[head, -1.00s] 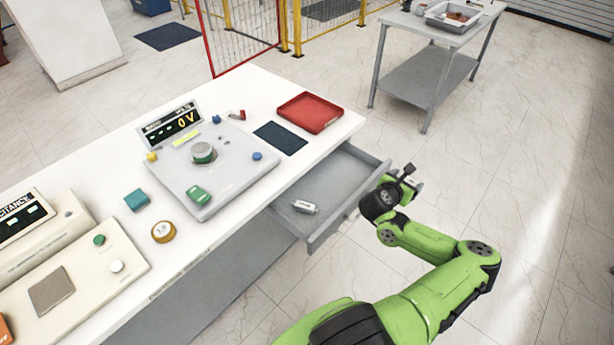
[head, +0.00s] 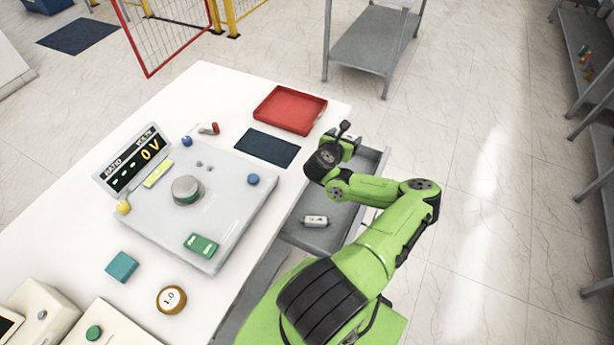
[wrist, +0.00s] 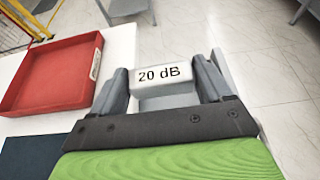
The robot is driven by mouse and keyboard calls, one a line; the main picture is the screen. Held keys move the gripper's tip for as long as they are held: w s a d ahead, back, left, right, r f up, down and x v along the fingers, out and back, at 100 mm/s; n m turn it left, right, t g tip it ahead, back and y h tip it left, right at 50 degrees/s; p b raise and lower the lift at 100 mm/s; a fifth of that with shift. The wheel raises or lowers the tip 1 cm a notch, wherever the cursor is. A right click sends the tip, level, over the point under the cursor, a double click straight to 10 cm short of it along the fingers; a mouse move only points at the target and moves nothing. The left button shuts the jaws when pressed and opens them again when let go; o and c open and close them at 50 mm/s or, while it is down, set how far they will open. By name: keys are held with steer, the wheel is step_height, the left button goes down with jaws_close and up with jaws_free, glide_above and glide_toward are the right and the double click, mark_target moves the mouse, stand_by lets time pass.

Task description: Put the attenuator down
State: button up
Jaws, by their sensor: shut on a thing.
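The attenuator (wrist: 160,76) is a small white-grey block marked "20 dB". It is held between the two fingers of my gripper (wrist: 163,88) in the wrist view. In the head view my gripper (head: 345,145) is over the far end of the open drawer, near the table's right edge, and the attenuator is hard to make out there. The red tray (head: 290,110) lies on the table left of my gripper, and in the wrist view (wrist: 50,80) it is also to the left. The dark mat (head: 267,147) lies just in front of the tray.
The open grey drawer (head: 345,222) holds a small white labelled part (head: 315,221). On the white table (head: 225,85) stand the ratio meter panel (head: 225,205), a teal block (head: 122,266) and a round brass weight (head: 171,299). A grey shelf table (head: 370,45) stands beyond.

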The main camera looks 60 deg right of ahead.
steer(key=f+b, duration=0.4)
steer(key=f, duration=1.3)
steer(key=shift+s+f, duration=0.1)
steer(key=shift+s, duration=0.1)
steer(key=shift+f, duration=0.15)
steer(key=o, duration=1)
steer(key=shift+r, duration=0.2)
steer(key=shift+w+a+r, duration=0.1)
steer(key=shift+a+r, duration=0.1)
steer(key=shift+a, duration=0.1)
steer(key=p+v, duration=0.1)
steer(key=v, duration=0.9)
steer(key=shift+a+r, duration=0.1)
steer(key=shift+a, duration=0.25)
steer(key=shift+s+a+r, duration=0.1)
steer(key=shift+s+a, duration=0.15)
steer(key=shift+a, duration=0.05)
